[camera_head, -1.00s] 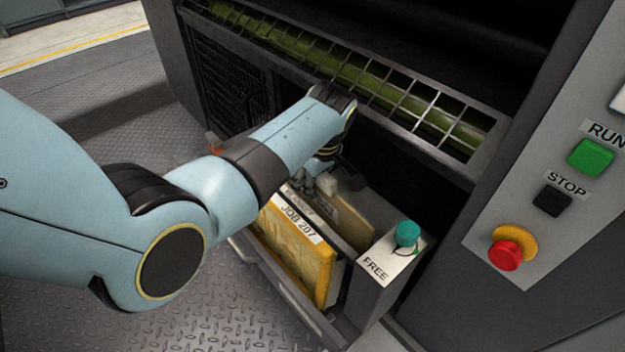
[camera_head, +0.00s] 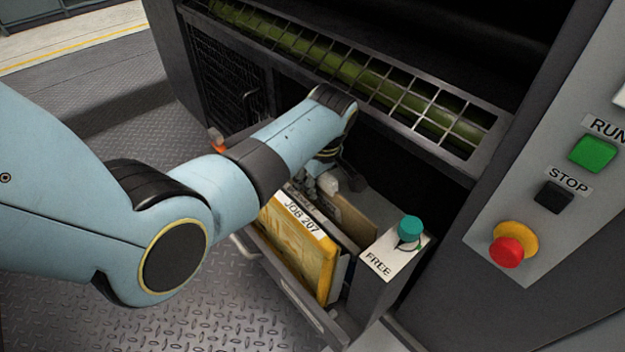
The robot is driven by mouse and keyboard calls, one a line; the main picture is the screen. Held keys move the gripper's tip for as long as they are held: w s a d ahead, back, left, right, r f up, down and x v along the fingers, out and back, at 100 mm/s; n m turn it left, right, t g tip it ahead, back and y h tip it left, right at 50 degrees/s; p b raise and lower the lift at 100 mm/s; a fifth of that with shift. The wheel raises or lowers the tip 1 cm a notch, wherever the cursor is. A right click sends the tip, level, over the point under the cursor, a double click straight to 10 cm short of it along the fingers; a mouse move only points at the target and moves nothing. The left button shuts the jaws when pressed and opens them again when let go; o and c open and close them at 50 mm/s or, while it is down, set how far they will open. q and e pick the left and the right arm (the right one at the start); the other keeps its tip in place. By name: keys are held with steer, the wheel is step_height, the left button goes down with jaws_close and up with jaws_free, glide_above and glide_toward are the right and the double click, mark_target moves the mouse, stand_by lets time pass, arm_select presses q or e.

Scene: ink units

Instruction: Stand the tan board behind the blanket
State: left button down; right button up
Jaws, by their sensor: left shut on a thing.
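The tan board (camera_head: 357,220) stands on edge in an open bin low in the machine. It is behind the yellow pack (camera_head: 300,256) labelled JOB 207, which seems to be the blanket, with a dark gap between them. A second label at the pack's top edge is partly covered. My left gripper (camera_head: 326,188) reaches down from the left and is shut on the tan board's upper left part. The fingertips and the board's lower edge are mostly hidden. My right gripper is not in view.
The bin's front wall (camera_head: 292,296) runs along the pack. A teal knob (camera_head: 410,228) on a FREE plate stands right of the bin. A metal grille (camera_head: 380,90) hangs above my arm. A red stop button (camera_head: 507,252) is on the right panel.

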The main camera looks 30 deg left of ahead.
arm_select(q)
steer(key=shift+s+f, duration=0.2)
steer(key=shift+f, duration=0.15)
steer(key=c, duration=1.9)
jaws_free()
steer(key=o, duration=1.1)
steer(key=shift+w+r, duration=0.1)
steer(key=v, duration=1.2)
